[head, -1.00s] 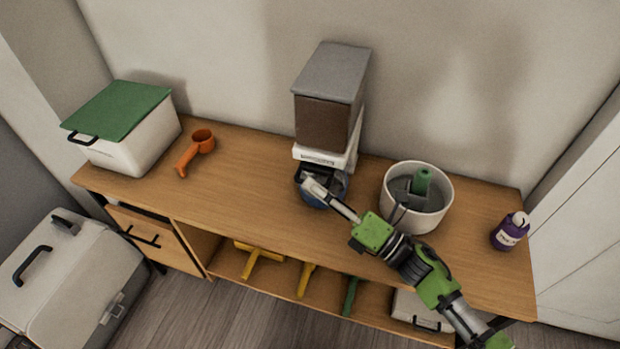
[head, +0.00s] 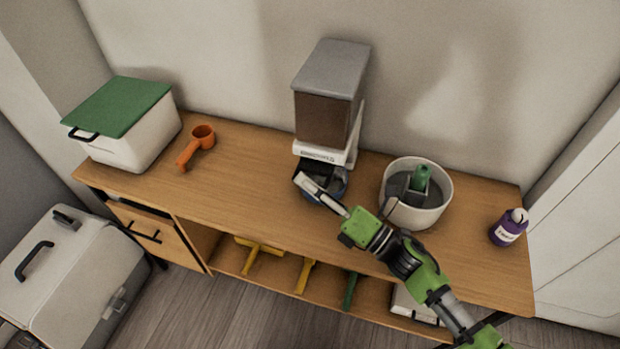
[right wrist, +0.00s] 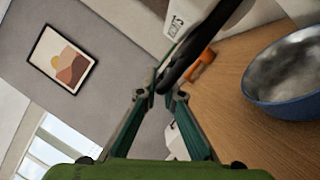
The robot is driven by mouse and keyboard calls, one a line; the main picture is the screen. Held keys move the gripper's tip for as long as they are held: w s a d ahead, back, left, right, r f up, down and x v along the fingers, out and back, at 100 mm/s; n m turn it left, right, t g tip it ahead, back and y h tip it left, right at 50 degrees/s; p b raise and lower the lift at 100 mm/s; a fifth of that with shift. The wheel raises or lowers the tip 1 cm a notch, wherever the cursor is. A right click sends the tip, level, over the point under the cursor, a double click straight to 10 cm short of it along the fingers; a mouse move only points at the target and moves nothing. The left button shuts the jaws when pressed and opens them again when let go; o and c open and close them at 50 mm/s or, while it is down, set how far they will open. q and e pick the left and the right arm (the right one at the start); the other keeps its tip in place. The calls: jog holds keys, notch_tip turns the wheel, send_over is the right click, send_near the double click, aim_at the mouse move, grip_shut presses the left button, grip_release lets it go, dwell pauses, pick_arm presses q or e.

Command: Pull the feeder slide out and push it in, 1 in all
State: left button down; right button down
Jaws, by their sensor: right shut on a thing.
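The feeder (head: 328,110) stands against the wall, with a grey lid, brown contents and a white base. Its black slide (head: 319,168) sticks out at the front under the white label, above a blue bowl (head: 337,192). My right gripper (head: 302,179) is at the slide's front end. In the right wrist view its fingertips (right wrist: 166,92) are shut on the black slide handle (right wrist: 195,55), with the white feeder base (right wrist: 185,14) behind. The blue bowl (right wrist: 290,75) is at the right there. My fingers hide part of the handle and bowl. My left gripper is not in view.
A white pot (head: 437,212) with a green-handled thing stands right of the feeder, close to my right arm. A purple bottle (head: 508,228) is farther right. An orange scoop (head: 198,145) and a green-lidded box (head: 140,135) are left. The tabletop between scoop and feeder is clear.

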jog(key=shift+s+a, duration=0.25)
jog(key=shift+s, duration=0.7)
jog(key=c, duration=2.2)
grip_release()
jog(key=shift+w, duration=0.1)
jog(key=shift+o, duration=0.2)
jog(key=shift+d, duration=0.1)
jog(key=v, duration=1.2)
jog(key=shift+f, duration=0.15)
